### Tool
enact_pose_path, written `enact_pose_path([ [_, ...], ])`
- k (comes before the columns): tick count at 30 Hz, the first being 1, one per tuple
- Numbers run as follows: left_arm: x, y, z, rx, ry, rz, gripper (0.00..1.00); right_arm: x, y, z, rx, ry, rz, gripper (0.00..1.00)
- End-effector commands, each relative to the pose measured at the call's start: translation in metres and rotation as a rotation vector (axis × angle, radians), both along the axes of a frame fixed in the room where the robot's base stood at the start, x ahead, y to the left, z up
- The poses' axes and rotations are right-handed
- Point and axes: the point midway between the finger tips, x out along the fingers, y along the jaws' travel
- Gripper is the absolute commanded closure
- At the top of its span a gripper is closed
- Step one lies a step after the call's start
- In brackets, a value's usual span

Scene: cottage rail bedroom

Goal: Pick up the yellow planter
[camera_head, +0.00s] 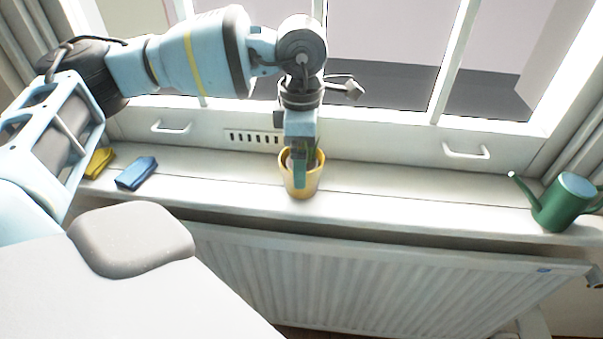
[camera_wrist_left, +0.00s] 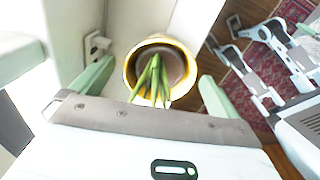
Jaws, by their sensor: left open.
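The yellow planter (camera_head: 313,182) stands upright on the white windowsill in the middle of the head view. My left gripper (camera_head: 300,170) points down over it, with one finger in front of the planter and hiding part of it. In the left wrist view the planter (camera_wrist_left: 129,75) shows from above, with dark soil and long green leaves. The open fingers of the left gripper (camera_wrist_left: 153,88) are on either side of it in that picture. I cannot tell whether they touch it. My right gripper is not in view.
The windowsill (camera_head: 400,190) is clear on both sides of the planter. A blue item (camera_head: 136,173) and a yellow item (camera_head: 99,162) lie at the left. A green watering can (camera_head: 563,203) stands at the right. The window frame is behind, a radiator (camera_head: 380,285) below.

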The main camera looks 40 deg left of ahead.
Motion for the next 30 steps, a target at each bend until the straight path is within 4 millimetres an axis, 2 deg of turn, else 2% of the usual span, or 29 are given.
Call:
enact_pose_path([
  [2,0.000,0.000,0.000,0.000,0.000,0.000,0.07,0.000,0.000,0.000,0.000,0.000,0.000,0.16],
  [15,0.000,0.000,0.000,0.000,0.000,0.000,0.63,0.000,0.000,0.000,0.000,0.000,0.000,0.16],
  [24,0.000,0.000,0.002,-0.001,-0.002,0.000,0.63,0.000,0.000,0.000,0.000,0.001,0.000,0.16],
  [30,0.001,-0.001,0.013,-0.001,-0.002,0.000,0.63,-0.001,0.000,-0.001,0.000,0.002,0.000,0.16],
])
